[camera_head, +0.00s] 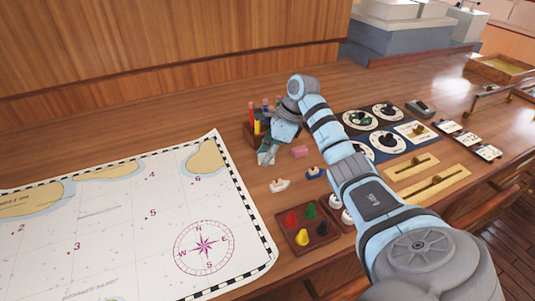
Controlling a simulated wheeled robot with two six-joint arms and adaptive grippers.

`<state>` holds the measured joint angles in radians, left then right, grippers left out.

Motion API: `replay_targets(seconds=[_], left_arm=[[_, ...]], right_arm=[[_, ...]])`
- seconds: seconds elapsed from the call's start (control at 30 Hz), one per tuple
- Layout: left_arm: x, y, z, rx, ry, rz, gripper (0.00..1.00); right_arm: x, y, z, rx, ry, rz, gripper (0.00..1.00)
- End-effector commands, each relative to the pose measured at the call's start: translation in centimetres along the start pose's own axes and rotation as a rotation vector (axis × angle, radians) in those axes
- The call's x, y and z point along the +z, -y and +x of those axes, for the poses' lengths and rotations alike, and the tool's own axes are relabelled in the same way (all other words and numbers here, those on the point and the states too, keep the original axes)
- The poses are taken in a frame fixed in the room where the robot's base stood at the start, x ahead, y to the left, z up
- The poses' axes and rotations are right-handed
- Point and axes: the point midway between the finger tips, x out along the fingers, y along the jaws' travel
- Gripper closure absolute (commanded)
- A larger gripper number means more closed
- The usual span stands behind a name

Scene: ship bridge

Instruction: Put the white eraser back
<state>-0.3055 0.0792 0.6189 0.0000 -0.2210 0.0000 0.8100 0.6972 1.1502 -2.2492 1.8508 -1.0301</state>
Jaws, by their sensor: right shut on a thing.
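My right gripper (266,154) reaches in from the right and points down at the front of a wooden holder (249,133) with coloured pens or markers. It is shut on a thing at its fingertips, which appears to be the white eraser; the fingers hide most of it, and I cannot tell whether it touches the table. A pink eraser-like block (299,152) lies on the table just right of the gripper. My left gripper is not in view.
A chart (120,225) covers the left of the table. Small white (279,185) and blue (315,173) boat-like pieces and a peg tray (318,241) lie in front of the gripper. Dial panels (359,119) and brass slider plates (440,182) stand right.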

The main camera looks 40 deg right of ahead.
Motion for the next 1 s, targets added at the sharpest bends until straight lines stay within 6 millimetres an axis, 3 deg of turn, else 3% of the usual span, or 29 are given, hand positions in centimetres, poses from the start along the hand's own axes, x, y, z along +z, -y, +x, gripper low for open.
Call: replay_targets(seconds=[0.4, 0.43, 0.57, 1.0], left_arm=[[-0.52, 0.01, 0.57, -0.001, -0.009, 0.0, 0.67], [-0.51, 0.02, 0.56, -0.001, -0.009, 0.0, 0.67], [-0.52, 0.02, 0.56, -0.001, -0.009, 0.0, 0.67], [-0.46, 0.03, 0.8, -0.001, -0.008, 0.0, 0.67]], right_arm=[[-0.48, -0.05, 1.09, 0.003, -0.002, 0.001, 1.0], [-0.49, -0.07, 1.1, 0.003, -0.002, 0.001, 0.78], [-0.49, -0.09, 1.14, 0.004, -0.002, 0.001, 0.59], [-0.15, 0.02, 0.33, -0.001, 0.0, 0.0, 0.59]])
